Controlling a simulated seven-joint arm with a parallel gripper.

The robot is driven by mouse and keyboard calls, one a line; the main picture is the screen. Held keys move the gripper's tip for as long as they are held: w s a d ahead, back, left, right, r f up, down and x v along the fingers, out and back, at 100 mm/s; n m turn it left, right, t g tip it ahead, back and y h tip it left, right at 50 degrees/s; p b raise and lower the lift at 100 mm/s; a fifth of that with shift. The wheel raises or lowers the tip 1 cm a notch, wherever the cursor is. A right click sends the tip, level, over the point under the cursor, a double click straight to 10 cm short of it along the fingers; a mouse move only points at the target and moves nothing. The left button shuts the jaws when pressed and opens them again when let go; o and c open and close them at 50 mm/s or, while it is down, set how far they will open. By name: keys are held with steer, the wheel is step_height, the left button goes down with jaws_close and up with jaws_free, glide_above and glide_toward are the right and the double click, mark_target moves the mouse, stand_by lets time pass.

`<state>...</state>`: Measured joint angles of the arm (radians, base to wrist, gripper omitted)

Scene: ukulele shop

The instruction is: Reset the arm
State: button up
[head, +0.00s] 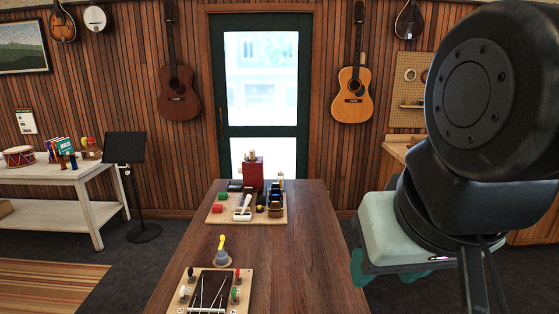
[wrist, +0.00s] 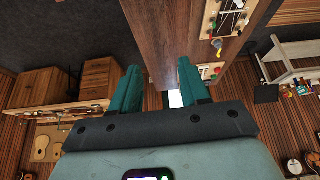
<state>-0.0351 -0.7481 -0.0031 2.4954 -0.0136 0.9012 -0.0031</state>
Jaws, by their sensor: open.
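My gripper (head: 386,278) is in the lower right of the head view, beside the right edge of the wooden table (head: 310,240). Its two teal fingers also show in the wrist view (wrist: 158,70). They are spread apart with nothing between them. My dark, bulky arm fills the right side of the head view and hides part of the room.
A board with strings and coloured pegs (head: 238,276) lies at the table's near end. Behind it are a grey piece with a yellow top (head: 222,254) and a wooden tray (head: 212,220) of small items. The table's right side is clear. A music stand (head: 126,148) stands left.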

steer(key=shift+w+a, duration=0.1)
steer(key=shift+w, duration=0.15)
steer(key=c, duration=0.4)
steer(key=w, duration=0.1)
steer(key=w+a+n, duration=0.1)
steer(key=shift+w+a, duration=0.25)
steer(key=shift+w, duration=0.05)
jaws_close()
steer(key=w+a+f+n+g, duration=0.1)
steer(key=w+a+f+n, duration=0.25)
steer(key=w+a, duration=0.4)
steer(key=w+a+f+n+g, duration=0.2)
steer(key=w+a+f, duration=0.2)
steer(key=w+a, duration=0.3)
steer(key=a+f+n+g, duration=0.1)
steer(key=a+f+n, duration=0.2)
steer(key=a+f, duration=0.9)
steer(key=shift+s+a+f+n+g, duration=0.3)
steer(key=shift+s+a+f, duration=0.3)
steer(key=shift+a+f, duration=1.85)
steer(key=shift+s+a+f+n+g, duration=0.35)
steer(key=shift+s+a+f, duration=0.6)
steer(key=shift+f, duration=2.75)
steer(key=shift+s+a+f+n+g, duration=0.15)
steer(key=shift+s+a+f+n, duration=0.2)
steer(key=shift+a+f, duration=2.2)
steer(key=shift+d+f, duration=0.5)
